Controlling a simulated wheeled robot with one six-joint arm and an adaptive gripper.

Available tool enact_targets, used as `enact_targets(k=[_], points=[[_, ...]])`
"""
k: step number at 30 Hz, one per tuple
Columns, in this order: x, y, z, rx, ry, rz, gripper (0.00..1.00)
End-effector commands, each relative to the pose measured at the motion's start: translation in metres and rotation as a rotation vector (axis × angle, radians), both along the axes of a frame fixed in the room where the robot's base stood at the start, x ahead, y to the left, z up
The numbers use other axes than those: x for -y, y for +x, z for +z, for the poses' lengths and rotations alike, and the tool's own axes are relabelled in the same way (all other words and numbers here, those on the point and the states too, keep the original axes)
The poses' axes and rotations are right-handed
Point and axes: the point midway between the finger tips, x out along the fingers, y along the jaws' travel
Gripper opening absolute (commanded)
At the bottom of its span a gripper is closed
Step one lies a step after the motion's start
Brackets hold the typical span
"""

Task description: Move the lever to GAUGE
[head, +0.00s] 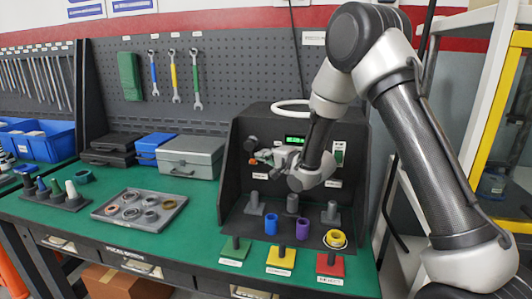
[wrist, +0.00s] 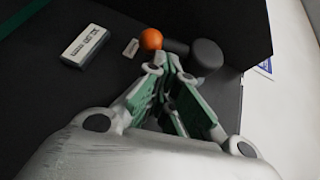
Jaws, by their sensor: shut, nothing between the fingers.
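The lever shows in the wrist view as an orange ball knob (wrist: 151,39) on a dark shaft, with a dark grey round hub (wrist: 206,56) to its right. In the head view the orange knob (head: 253,161) shows at the left of my gripper, against the dark test booth. My gripper (head: 268,158) is inside the booth; in the wrist view its shut, empty fingers (wrist: 167,66) end just below the knob and shaft. I cannot tell whether they touch the lever. A small pale label (wrist: 131,48) sits left of the knob; its text is unreadable.
The booth (head: 352,150) has a green-lit display (head: 295,140) behind my arm. Grey posts (head: 254,204) stand on its floor. Blue (head: 271,224), purple (head: 303,228) and yellow (head: 335,238) rings stand in front. A grey tray (head: 172,212) of rings lies to the left.

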Motion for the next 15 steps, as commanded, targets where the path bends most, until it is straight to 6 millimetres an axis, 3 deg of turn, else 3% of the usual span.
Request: enact_targets(k=[15], points=[[-0.0089,0.0027,-0.0118,0.072,0.221,0.001,0.0]])
